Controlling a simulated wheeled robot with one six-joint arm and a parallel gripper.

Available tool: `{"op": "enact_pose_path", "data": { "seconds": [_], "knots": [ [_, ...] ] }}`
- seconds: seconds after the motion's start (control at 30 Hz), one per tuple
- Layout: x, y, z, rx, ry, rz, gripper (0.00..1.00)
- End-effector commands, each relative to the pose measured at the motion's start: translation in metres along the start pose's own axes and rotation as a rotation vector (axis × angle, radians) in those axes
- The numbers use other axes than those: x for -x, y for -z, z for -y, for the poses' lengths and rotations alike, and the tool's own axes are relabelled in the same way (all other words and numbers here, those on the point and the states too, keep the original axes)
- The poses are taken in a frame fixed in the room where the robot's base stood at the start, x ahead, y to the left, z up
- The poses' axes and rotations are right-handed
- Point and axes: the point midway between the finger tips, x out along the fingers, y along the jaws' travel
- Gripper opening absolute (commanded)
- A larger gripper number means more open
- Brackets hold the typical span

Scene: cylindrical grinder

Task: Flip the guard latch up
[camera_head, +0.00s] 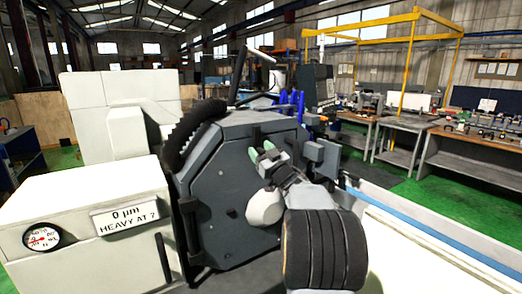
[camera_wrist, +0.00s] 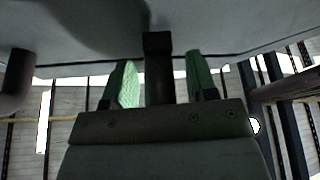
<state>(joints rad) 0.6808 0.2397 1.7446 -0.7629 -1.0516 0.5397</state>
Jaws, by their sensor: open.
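The dark grey guard (camera_head: 235,185) of the grinder stands in the middle of the head view, a faceted panel. My gripper (camera_head: 265,154), with pale green fingertips, is in front of its upper right part. In the wrist view my gripper (camera_wrist: 160,82) is open, with one green finger on each side of a dark upright bar with a square end (camera_wrist: 158,42). This bar looks like the guard latch. A gap shows on both sides of it. A grey surface spans the top of the wrist view.
A ribbed hose (camera_head: 190,132) curves beside the guard. A grey box (camera_head: 322,156) sits right of my gripper. Workbenches (camera_head: 480,155) stand farther right.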

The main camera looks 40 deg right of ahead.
Motion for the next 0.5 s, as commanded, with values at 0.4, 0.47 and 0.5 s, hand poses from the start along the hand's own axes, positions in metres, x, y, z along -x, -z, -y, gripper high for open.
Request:
{"op": "enact_pose_path", "data": {
  "seconds": [0.4,0.47,0.5],
  "knots": [
    [0.0002,0.0,-0.0001,0.0,0.0,0.0,0.33],
    [0.0002,0.0,-0.0001,0.0,0.0,0.0,0.27],
    [0.0002,-0.0001,-0.0001,0.0,0.0,0.0,0.23]
  ]
}}
